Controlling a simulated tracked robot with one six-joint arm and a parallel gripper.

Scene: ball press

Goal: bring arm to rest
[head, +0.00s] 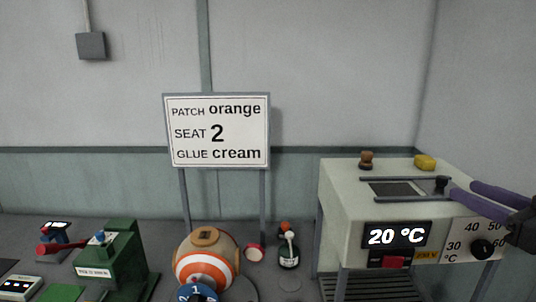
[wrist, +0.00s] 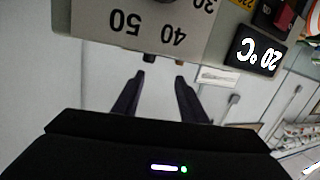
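My gripper (head: 461,188) is at the right of the head view, its two purple fingers pointing left in front of the upper right part of the pale press machine (head: 342,215). In the wrist view my gripper (wrist: 160,77) has its dark fingers apart with nothing between them. The fingertips point toward the edge of the machine's dial panel, marked 40 and 50. In the head view a black knob (head: 441,184) on the machine's top is close to the fingertips; contact cannot be told.
The machine's display (head: 397,236) reads 20 °C; a dial (head: 482,249) is at its right. An orange-and-white ball (head: 207,262), a green device (head: 110,262) and a small bottle (head: 289,253) stand to the left. A sign (head: 217,131) stands behind. Air above the bench is clear.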

